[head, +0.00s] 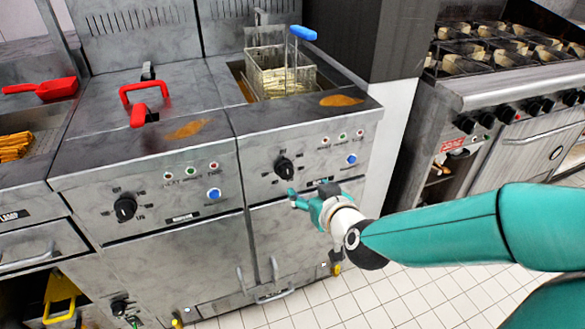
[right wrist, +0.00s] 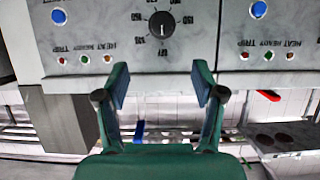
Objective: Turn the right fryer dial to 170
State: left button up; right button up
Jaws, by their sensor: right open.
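The right fryer dial (head: 284,167) is a round black knob on the right fryer's front panel. It also shows in the right wrist view (right wrist: 161,25), upside down, with numbers around it; I cannot tell for sure which number it points to. My right gripper (head: 293,199) is just below the dial in the head view, in front of the panel. In the right wrist view its two fingers (right wrist: 161,82) are spread apart with nothing between them, and the dial lies beyond the tips, apart from them. My left gripper is out of view.
The left fryer has its own dial (head: 125,207) and a red-handled lid (head: 145,95). A fry basket (head: 279,72) with a blue handle sits in the right fryer. A blue button (head: 351,159) and small lights are right of the dial. A stove (head: 505,80) stands right.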

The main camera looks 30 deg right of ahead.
aim_at(288, 173)
jog(key=b+x, duration=0.1)
jog(key=x, duration=1.3)
jog(key=shift+w+a+f, duration=0.1)
jog(key=shift+w+f, duration=0.1)
jog(key=shift+w, duration=0.15)
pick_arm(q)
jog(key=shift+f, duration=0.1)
